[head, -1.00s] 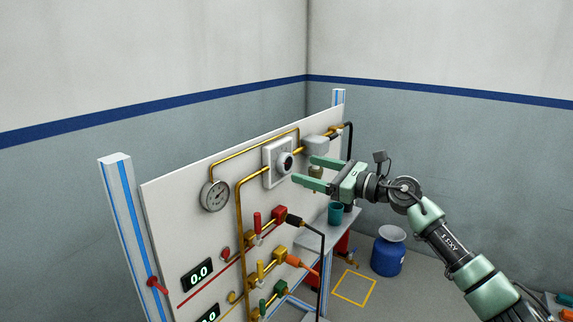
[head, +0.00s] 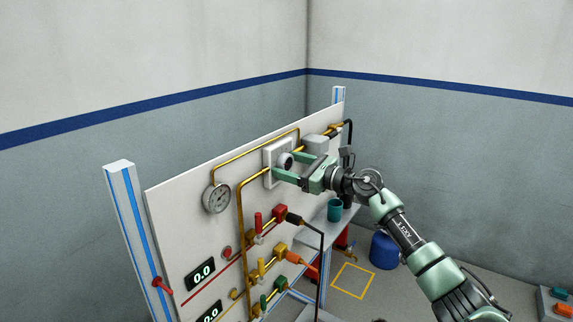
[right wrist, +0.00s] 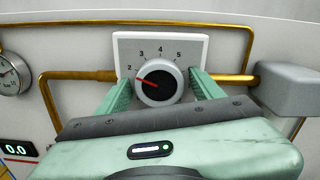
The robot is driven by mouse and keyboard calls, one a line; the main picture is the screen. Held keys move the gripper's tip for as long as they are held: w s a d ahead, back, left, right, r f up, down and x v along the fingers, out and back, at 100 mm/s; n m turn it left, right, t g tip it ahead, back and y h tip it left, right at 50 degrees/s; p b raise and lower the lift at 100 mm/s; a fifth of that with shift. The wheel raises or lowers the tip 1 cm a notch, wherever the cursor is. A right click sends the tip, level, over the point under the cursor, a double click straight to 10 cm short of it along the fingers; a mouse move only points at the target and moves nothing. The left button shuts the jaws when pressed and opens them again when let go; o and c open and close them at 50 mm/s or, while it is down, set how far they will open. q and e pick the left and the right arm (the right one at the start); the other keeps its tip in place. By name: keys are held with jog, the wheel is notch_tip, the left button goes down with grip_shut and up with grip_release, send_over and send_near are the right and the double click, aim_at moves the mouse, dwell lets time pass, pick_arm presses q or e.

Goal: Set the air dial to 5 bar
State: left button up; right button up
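The air dial (head: 286,161) is a dark round knob with a light rim on a white square plate (right wrist: 197,49), mounted on the upright panel. In the right wrist view the knob (right wrist: 159,82) has a red pointer aimed left, just below the 2; the marks 2, 3, 4 and 5 show in an arc above it. My right gripper (head: 285,165) is open, with one finger on each side of the knob. In the right wrist view its fingers (right wrist: 160,88) stand apart from the knob's sides, with small gaps visible. My left gripper is in neither view.
A round pressure gauge (head: 217,198) hangs left of the dial, joined by brass pipes (right wrist: 75,75). A grey box (right wrist: 290,88) sits right of the dial. Red, yellow and green valve handles (head: 258,222) stick out below. A blue drum (head: 385,250) stands on the floor.

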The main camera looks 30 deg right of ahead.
jog(key=c, duration=1.1)
jog(key=shift+m+p, duration=0.3)
jog(key=shift+m, duration=0.2)
jog(key=shift+o, duration=0.2)
jog(key=m+p, duration=0.2)
jog(key=m, duration=0.2)
jog(key=shift+r+m+p, duration=0.15)
jog(key=shift+m+p, duration=0.15)
jog(key=shift+m, duration=0.1)
jog(key=m+p, duration=0.3)
jog(key=m, duration=0.1)
jog(key=shift+m, duration=0.3)
jog(key=m+p, duration=0.3)
jog(key=m, duration=0.2)
jog(key=shift+r, duration=0.1)
jog(key=shift+m+p, duration=1.55)
jog(key=shift+m, duration=0.75)
